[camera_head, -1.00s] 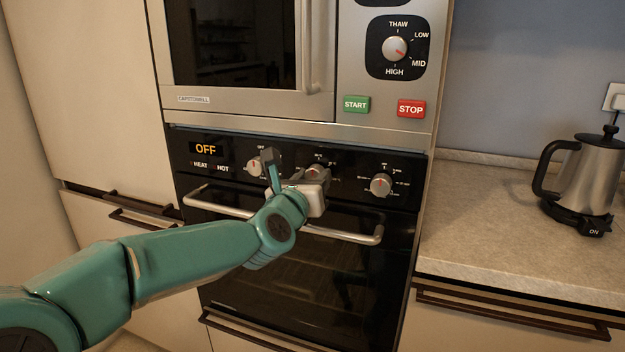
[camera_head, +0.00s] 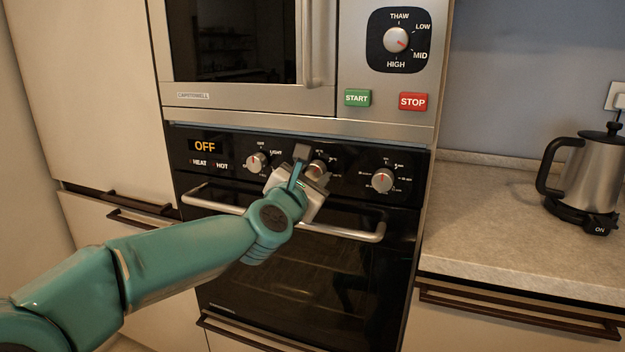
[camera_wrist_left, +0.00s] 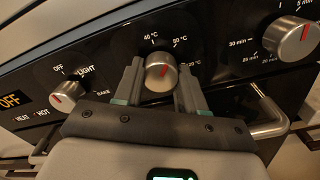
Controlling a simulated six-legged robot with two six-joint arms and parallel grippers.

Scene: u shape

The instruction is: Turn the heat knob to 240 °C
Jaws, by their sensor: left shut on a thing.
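The heat knob (camera_head: 318,167) is the middle silver knob on the black oven panel, partly covered by my gripper in the head view. In the left wrist view the knob (camera_wrist_left: 160,77) sits between the two fingers, with a red mark on its face. My right gripper is not in view.
The function knob (camera_head: 256,162) is to the left and the timer knob (camera_head: 382,180) to the right. The oven display (camera_head: 205,147) reads OFF. A handle bar (camera_head: 350,234) crosses below the panel. A microwave (camera_head: 250,112) is above; a kettle (camera_head: 592,175) stands on the right counter.

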